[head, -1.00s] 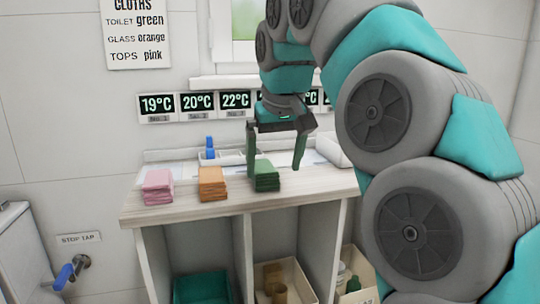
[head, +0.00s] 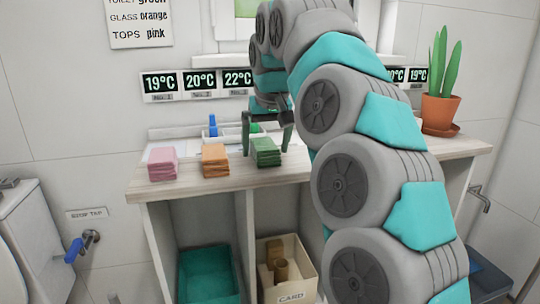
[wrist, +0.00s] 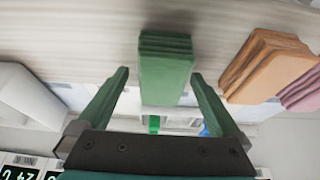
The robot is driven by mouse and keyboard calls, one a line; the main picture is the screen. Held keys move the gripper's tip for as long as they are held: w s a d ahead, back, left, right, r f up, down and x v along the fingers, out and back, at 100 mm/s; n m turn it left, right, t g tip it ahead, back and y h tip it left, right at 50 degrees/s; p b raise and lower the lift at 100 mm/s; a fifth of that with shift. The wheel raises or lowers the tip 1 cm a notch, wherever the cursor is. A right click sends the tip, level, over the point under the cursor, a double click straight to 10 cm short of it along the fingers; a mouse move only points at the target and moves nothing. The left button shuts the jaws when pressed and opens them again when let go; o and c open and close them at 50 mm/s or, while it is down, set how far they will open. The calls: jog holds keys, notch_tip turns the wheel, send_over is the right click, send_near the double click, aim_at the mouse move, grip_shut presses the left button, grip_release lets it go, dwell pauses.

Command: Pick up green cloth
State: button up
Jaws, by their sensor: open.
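The green cloth (head: 265,152) is a folded stack on the wooden counter, to the right of the orange and pink stacks. It also shows in the wrist view (wrist: 165,68), at the upper middle. My gripper (head: 266,148) is open above and around the back of the green stack in the head view. In the wrist view my gripper (wrist: 160,80) has one finger on each side of the stack, with gaps between fingers and cloth. Nothing is held.
An orange cloth stack (head: 215,160) and a pink one (head: 163,164) stand to the left on the counter (head: 190,183). A potted plant (head: 441,105) stands at the right end. A teal bin (head: 208,272) and a card box (head: 300,270) sit below.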

aim_at(264, 141)
jog(key=shift+w+f, duration=0.1)
jog(key=shift+f, duration=0.05)
jog(key=shift+c, duration=0.2)
jog(key=shift+a, duration=0.1)
jog(key=c, duration=1.3)
jog(key=shift+r, duration=0.2)
jog(key=shift+r, duration=1.55)
jog(key=s+d+b, duration=0.1)
jog(key=s, duration=0.4)
jog(key=s+d+r+b, duration=0.1)
jog(key=s+d, duration=0.1)
jog(key=s, duration=0.3)
jog(key=s+d+b, duration=0.1)
jog(key=s, duration=0.4)
jog(key=shift+s+d+r, duration=0.2)
jog(key=shift+d+r, duration=0.05)
jog(key=shift+r, duration=0.05)
